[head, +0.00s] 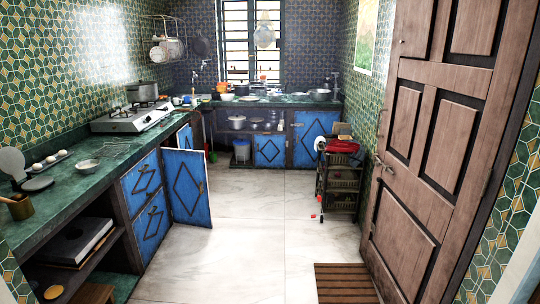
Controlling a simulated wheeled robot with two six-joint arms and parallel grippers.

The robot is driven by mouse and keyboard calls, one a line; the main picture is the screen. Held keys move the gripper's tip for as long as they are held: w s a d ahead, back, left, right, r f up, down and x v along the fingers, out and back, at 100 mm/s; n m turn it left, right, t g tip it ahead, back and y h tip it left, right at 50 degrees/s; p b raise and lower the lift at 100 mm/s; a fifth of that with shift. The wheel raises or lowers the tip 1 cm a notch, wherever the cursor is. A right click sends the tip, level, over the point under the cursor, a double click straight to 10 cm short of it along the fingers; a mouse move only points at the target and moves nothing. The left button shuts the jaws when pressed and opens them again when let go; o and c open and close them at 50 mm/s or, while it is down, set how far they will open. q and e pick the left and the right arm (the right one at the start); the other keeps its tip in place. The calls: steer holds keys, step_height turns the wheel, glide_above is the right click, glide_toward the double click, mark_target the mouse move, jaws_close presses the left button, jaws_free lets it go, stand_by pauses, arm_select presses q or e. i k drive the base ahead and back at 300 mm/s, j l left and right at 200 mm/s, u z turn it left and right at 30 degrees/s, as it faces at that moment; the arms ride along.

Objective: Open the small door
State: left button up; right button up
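Neither of my grippers is in the head view. A blue cabinet door with a dark diamond outline (187,188) stands swung open from the left counter, out over the floor. Beside it, two blue panels, an upper one (141,180) and a lower one (152,227), look shut. At the back, a small blue door (270,150) and a larger blue door (313,137) under the counter look shut. A big brown panelled wooden door (433,130) stands at the right. I cannot tell which of these is the small door.
The gas hotplate (131,118) and a pot (142,91) stand on the left green counter (95,160). A shelf cart (339,185) stands by the right wall. A slatted brown mat (344,284) lies in front. The middle floor (255,225) is clear.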

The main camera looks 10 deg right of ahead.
mark_target(269, 148)
steer(key=i+z, duration=0.3)
steer(key=i, duration=6.8)
steer(key=i+z, duration=0.25)
steer(key=i, duration=0.3)
steer(key=i+j+z, duration=0.3)
steer(key=i, duration=0.3)
steer(key=l, duration=0.1)
